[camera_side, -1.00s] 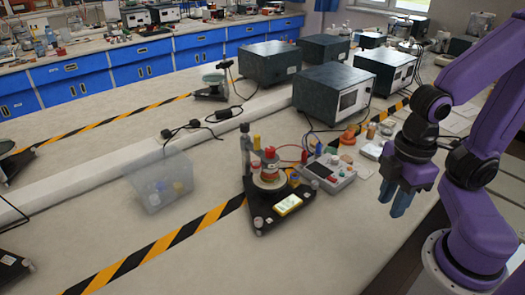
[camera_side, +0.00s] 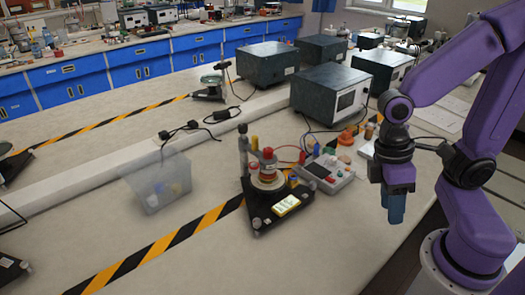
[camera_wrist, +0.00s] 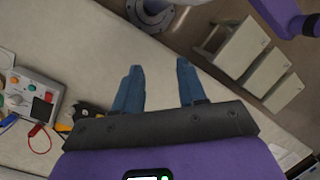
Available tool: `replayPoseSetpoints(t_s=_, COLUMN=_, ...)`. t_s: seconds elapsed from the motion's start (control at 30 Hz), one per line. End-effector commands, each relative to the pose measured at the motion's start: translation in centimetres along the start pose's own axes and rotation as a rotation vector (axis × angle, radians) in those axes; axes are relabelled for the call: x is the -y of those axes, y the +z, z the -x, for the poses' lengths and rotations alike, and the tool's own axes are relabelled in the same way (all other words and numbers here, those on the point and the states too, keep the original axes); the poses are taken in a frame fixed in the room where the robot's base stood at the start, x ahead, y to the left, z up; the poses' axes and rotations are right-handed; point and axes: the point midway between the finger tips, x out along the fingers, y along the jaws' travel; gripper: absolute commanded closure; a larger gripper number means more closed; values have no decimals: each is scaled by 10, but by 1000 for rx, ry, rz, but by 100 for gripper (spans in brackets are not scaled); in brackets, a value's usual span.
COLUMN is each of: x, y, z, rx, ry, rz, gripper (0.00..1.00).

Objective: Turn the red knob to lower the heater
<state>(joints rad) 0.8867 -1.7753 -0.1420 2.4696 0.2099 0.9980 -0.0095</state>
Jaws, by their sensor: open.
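A grey-white control box (camera_side: 328,174) with a dark screen and small coloured knobs stands on the bench in the side view, left of my gripper (camera_side: 394,206). The box (camera_wrist: 22,112) also shows at the left edge of the wrist view. A small red knob or button (camera_wrist: 48,96) is on its face. A black three-cornered stand (camera_side: 266,212) with a red-topped stack (camera_side: 268,160) is left of the box. My gripper (camera_wrist: 158,82) is open and empty, fingers pointing down, apart from the box. I cannot tell which part is the heater.
Dark instrument cases (camera_side: 333,92) stand behind the box. A clear bin (camera_side: 158,184) stands to the left. The bench front between box and gripper is mostly clear.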

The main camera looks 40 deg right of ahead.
Motion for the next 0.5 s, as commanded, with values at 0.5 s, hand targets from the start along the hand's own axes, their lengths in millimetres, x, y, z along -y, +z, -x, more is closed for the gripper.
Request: replayPoseSetpoints(t_s=0.5, x=-20, y=-65, z=1, rx=357, ry=-829, rz=-975, gripper=59)
